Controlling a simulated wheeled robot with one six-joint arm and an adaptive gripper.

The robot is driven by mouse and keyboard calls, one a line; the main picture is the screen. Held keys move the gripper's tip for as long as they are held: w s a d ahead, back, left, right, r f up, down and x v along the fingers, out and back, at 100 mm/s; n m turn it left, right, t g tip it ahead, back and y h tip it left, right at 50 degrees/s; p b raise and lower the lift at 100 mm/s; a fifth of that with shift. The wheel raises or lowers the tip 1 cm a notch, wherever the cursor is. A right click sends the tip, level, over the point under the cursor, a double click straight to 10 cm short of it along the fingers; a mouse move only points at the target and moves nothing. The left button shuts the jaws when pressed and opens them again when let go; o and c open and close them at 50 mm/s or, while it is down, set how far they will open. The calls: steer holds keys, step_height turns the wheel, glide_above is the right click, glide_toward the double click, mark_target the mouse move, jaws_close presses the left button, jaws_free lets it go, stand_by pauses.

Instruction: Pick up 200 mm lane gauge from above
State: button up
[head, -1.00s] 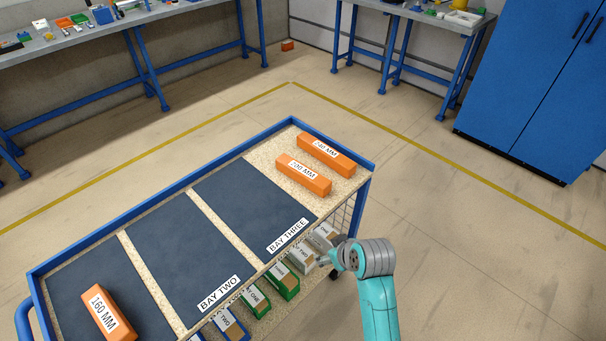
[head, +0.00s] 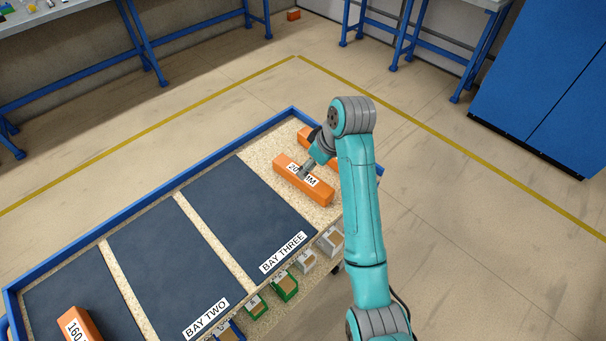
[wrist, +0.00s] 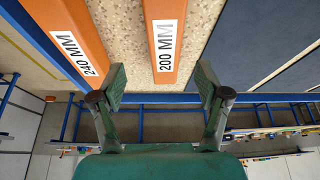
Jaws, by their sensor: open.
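The 200 mm lane gauge (head: 318,192) is an orange bar with a white label, lying on the speckled strip of the cart beyond bay three. My gripper (head: 305,172) is over its middle and hides part of the label. In the wrist view the gauge (wrist: 165,75) shows between the two fingers of my open gripper (wrist: 162,80), with a gap on each side. The fingers hold nothing. How high they are above the gauge is hard to tell.
The orange 240 mm gauge (head: 304,136) lies just behind, partly hidden by my arm; it is close to the left finger in the wrist view (wrist: 88,28). A 160 mm gauge (head: 76,326) lies in the near-left bay. Bay three's dark mat (head: 245,215) is bare. A raised blue rim (head: 225,155) edges the cart.

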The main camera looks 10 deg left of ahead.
steer(key=shift+x, duration=1.25)
steer(key=x, duration=0.4)
steer(key=shift+s+a, duration=0.25)
steer(key=shift+a, duration=0.05)
steer(key=shift+w+a+f, duration=0.15)
steer(key=shift+a+f, duration=0.05)
steer(key=shift+f, duration=0.3)
steer(key=c, duration=1.3)
